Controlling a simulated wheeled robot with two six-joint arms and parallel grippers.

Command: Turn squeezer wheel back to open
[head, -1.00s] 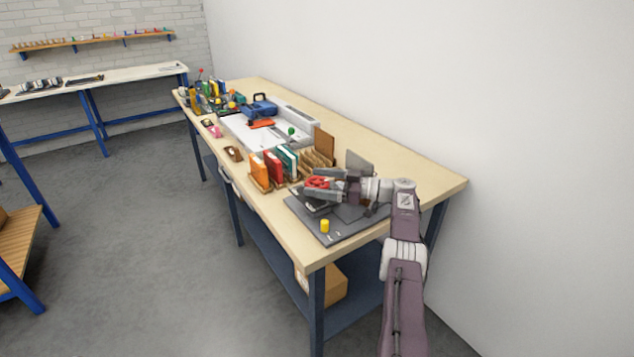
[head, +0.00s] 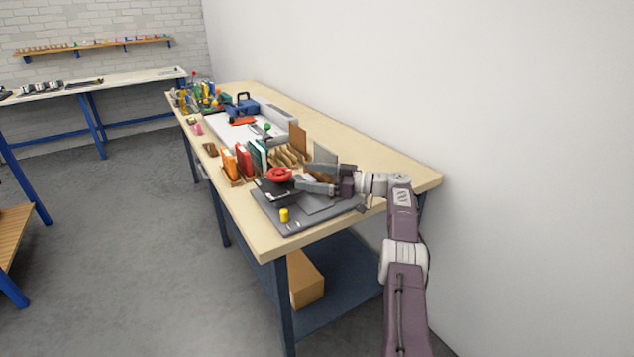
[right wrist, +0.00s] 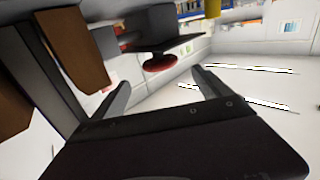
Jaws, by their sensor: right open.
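The squeezer's red wheel (head: 279,175) sits on top of the dark squeezer body (head: 273,190), on a dark grey mat (head: 298,224) near the front of the long bench. My right gripper (head: 303,182) is open, just right of the wheel, with its fingers pointing at it and nothing visible between them. In the right wrist view the red wheel (right wrist: 161,63) shows beyond and between the spread fingertips, apart from them, under the dark squeezer frame (right wrist: 165,30). My left gripper is not in view.
A yellow cylinder (head: 284,215) stands on the mat's front part. Orange, red and green book-like items (head: 244,160) and brown upright boards (head: 298,140) stand behind the squeezer. The wall (head: 500,120) borders the bench on the right. Bare bench top (head: 390,168) lies behind my gripper.

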